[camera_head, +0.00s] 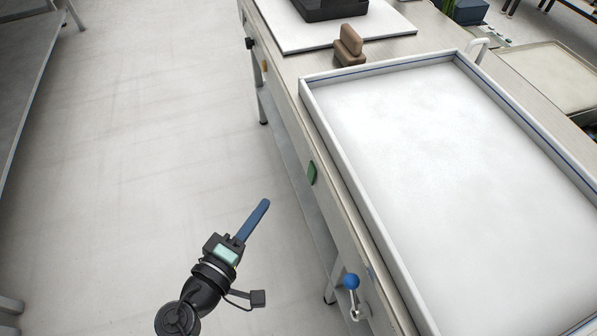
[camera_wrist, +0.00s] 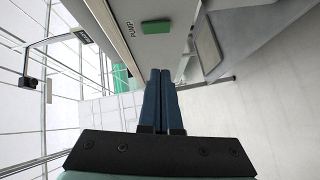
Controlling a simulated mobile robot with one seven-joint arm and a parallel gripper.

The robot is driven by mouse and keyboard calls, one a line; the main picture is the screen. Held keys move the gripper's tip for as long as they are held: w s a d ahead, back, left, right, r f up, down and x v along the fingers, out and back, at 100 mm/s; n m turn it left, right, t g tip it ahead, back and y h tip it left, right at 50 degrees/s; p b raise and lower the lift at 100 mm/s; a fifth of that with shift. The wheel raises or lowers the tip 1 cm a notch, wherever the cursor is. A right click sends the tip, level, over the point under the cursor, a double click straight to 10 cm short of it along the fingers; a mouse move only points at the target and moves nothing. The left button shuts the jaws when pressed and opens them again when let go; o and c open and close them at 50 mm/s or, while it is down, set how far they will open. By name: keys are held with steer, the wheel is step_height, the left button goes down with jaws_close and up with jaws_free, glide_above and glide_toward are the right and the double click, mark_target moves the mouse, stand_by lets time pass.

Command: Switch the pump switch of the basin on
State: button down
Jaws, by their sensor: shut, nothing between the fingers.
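The pump switch (camera_head: 312,173) is a small green rocker on the front panel of the bench, below the rim of the basin (camera_head: 455,165). It also shows in the wrist view as a green block (camera_wrist: 156,27) at the top, next to the printed word PUMP. Whether it is tipped on or off I cannot tell. My gripper (camera_head: 265,203) is over the floor in front of the bench, left of and apart from the switch. Its blue fingers (camera_wrist: 161,72) are shut together with nothing between them and point towards the panel.
A blue-knobbed lever (camera_head: 351,282) juts from the front panel nearer me. Two brown blocks (camera_head: 348,46) stand behind the basin, by a white board (camera_head: 290,36) with a dark device (camera_head: 330,8). A yellowish knob (camera_head: 265,66) sits farther along the panel. The floor at left is clear.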

mark_target(311, 173)
steer(key=s+f+n, duration=0.1)
steer(key=s+f, duration=0.1)
steer(key=s, duration=0.1)
steer(key=shift+a+n, duration=0.4)
steer(key=shift+w, duration=0.15)
steer(key=s+d+b+x, duration=0.1)
steer(key=d+x, duration=0.1)
steer(key=x, duration=1)
steer(key=shift+w+d, duration=0.2)
steer(key=shift+d, duration=0.3)
steer(key=shift+b, duration=0.35)
